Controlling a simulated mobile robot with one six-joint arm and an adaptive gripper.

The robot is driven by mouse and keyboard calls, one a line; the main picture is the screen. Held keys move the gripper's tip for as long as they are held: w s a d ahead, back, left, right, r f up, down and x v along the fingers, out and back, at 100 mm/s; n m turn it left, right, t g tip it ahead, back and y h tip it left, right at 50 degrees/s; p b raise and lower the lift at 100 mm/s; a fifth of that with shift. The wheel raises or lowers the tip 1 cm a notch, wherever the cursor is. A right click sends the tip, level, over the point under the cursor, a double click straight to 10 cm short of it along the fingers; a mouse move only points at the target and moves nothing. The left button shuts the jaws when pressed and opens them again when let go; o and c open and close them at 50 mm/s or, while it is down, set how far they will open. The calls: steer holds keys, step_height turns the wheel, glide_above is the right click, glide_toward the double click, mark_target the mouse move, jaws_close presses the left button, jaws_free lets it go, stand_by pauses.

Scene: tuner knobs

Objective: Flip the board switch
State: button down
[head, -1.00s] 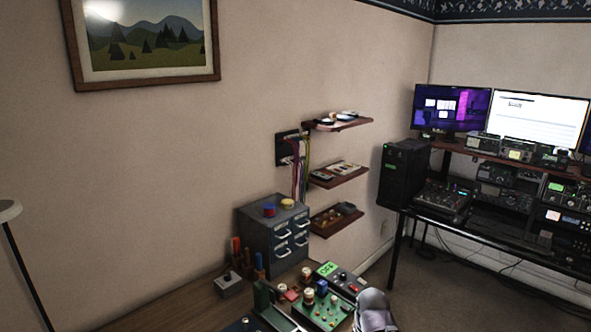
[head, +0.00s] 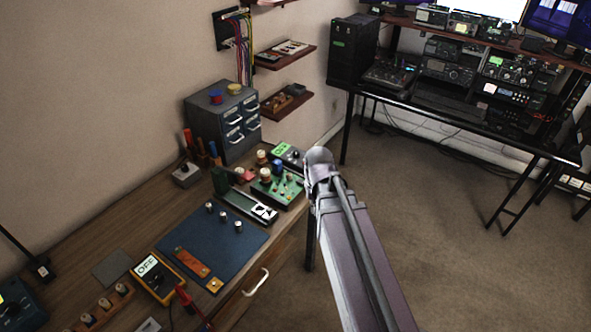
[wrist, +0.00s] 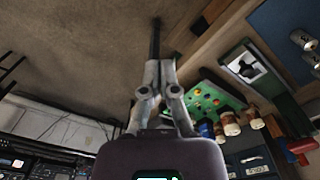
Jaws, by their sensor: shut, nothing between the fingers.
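A green display reading OFF (head: 284,150) sits on a dark unit just behind the board. My gripper (wrist: 159,66) is shut and empty, apart from the board, with floor behind it in the wrist view. In the head view my arm stands right of the board and the gripper's fingers cannot be made out.
A blue mat (head: 212,248) with small knobs and a yellow meter (head: 155,277) lie nearer on the desk. A grey drawer cabinet (head: 222,120) stands behind, below wall shelves (head: 284,55). A radio bench (head: 450,110) is at the back right. Open floor lies between.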

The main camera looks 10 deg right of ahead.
mark_target(299, 181)
steer(key=w+r+m+p, duration=0.2)
steer(key=w+r+m, duration=0.1)
steer(key=w, duration=0.8)
steer(key=w+r+m+p, duration=0.3)
steer(key=w+m, duration=0.1)
steer(key=w, duration=0.7)
steer(key=shift+w+a+m+p, duration=0.2)
steer(key=shift+a+m+p, duration=0.1)
steer(key=shift+a, duration=0.05)
steer(key=shift+f, duration=0.1)
step_height(299, 181, down, 14)
steer(key=b, duration=1.4)
